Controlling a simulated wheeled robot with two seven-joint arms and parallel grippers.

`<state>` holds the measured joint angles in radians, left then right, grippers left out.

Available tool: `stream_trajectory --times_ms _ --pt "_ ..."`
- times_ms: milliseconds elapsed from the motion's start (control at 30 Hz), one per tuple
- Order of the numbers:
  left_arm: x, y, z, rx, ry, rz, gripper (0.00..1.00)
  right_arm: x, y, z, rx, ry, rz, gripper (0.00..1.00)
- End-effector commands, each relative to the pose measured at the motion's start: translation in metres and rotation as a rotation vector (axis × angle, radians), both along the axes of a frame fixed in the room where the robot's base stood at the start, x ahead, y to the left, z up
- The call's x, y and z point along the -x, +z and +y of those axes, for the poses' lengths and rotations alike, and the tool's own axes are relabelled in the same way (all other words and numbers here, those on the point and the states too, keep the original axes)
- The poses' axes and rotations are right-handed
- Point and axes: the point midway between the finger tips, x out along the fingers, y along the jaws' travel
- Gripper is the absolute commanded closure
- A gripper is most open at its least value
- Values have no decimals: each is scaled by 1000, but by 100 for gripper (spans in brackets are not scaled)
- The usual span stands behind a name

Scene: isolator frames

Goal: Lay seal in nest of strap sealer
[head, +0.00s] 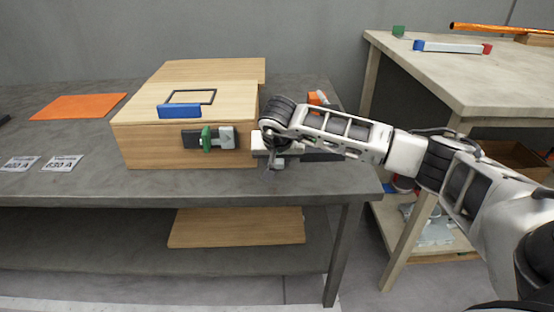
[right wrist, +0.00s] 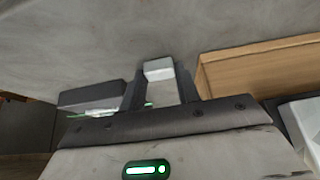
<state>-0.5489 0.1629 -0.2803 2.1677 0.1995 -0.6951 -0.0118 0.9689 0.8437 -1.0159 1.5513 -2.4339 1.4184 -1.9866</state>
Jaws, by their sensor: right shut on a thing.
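My right gripper (head: 278,162) is low over the grey table, just right of the wooden box. In the right wrist view the fingers (right wrist: 160,88) are shut on a small pale grey block, which looks like the seal (right wrist: 158,69). A dark grey block, probably part of the strap sealer (right wrist: 92,96), lies beside the fingers at the left of that view. In the head view, an orange part (head: 318,98) shows behind my right arm. The arm hides most of the sealer, and its nest cannot be made out. My left gripper is not in view.
The wooden box (head: 185,147) has a blue bar (head: 179,111) and a green latch (head: 206,139). An orange sheet (head: 78,107) and two labels (head: 62,163) lie left on the grey table (head: 90,187). A second table (head: 470,75) stands at the right.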

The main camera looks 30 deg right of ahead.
Motion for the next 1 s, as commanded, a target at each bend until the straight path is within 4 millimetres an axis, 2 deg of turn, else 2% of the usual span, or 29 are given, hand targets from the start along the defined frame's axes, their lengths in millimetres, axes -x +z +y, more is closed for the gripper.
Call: stream_trajectory --times_ms 167,200,233,267,500,633,767,1000 --pt "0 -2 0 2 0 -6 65 0 -4 0 0 0 0 90" --pt "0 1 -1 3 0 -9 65 0 -3 0 0 0 0 57" --pt "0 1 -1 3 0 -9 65 0 -2 0 0 0 0 49" --pt "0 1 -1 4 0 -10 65 0 -2 0 0 0 0 46" --pt "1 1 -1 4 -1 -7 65 0 -2 0 1 0 0 46" --pt "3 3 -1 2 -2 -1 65 1 6 1 1 0 -1 46" --pt "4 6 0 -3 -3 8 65 10 24 6 2 2 -3 46" --pt "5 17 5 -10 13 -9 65 32 70 20 1 3 -4 46"
